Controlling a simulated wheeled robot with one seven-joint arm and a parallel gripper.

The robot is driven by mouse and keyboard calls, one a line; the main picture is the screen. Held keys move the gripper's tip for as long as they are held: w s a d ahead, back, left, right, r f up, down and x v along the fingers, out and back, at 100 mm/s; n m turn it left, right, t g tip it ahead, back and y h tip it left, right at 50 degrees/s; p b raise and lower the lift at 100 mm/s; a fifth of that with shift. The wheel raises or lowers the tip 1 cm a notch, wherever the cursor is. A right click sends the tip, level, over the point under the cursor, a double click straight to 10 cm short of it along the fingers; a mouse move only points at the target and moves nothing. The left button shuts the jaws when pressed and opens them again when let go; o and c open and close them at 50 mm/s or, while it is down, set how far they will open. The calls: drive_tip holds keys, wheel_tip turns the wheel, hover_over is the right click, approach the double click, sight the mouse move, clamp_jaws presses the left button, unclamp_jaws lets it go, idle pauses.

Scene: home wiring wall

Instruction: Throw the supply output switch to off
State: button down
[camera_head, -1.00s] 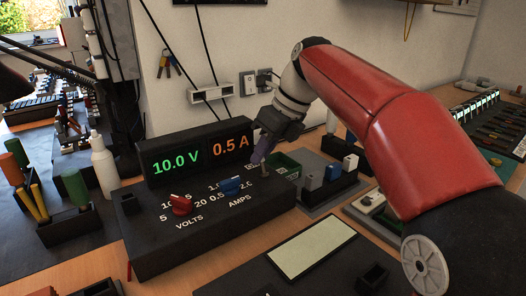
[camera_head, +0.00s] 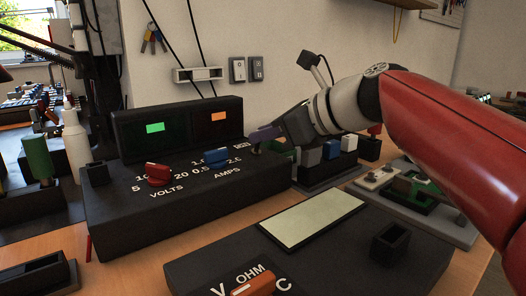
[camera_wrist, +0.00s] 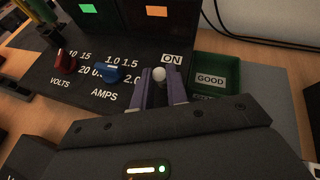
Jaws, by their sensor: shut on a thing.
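The black bench supply (camera_head: 150,222) stands on the wooden table, with a red VOLTS knob (camera_head: 158,174) and a blue AMPS knob (camera_head: 216,157). Its two windows (camera_head: 155,128) show plain green and orange patches without digits. My gripper (camera_head: 266,134) is at the supply's right end with its purple fingers low over the panel. In the wrist view, the output switch (camera_wrist: 159,74), a pale round-tipped lever, sits between the two fingers near the ON label (camera_wrist: 172,58). The fingers are shut on it. The lower part of the lever is hidden.
A green GOOD tray (camera_wrist: 211,80) lies right of the supply. Coloured blocks in a rack (camera_head: 330,150) stand beside my gripper. A black meter with a pale screen (camera_head: 312,217) lies in front. Wall sockets (camera_head: 246,70) and hanging cables are behind.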

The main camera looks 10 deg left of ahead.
drive_tip(key=shift+s+d+f+t+y+b, duration=0.3)
drive_tip(key=shift+t+y+b, duration=0.2)
drive_tip(key=shift+y+b, duration=0.5)
drive_tip(key=shift+n, duration=0.3)
drive_tip(key=c, duration=1.4)
unclamp_jaws()
drive_tip(key=v, duration=0.8)
drive_tip(key=shift+a+p, duration=0.1)
drive_tip(key=shift+p, duration=0.3)
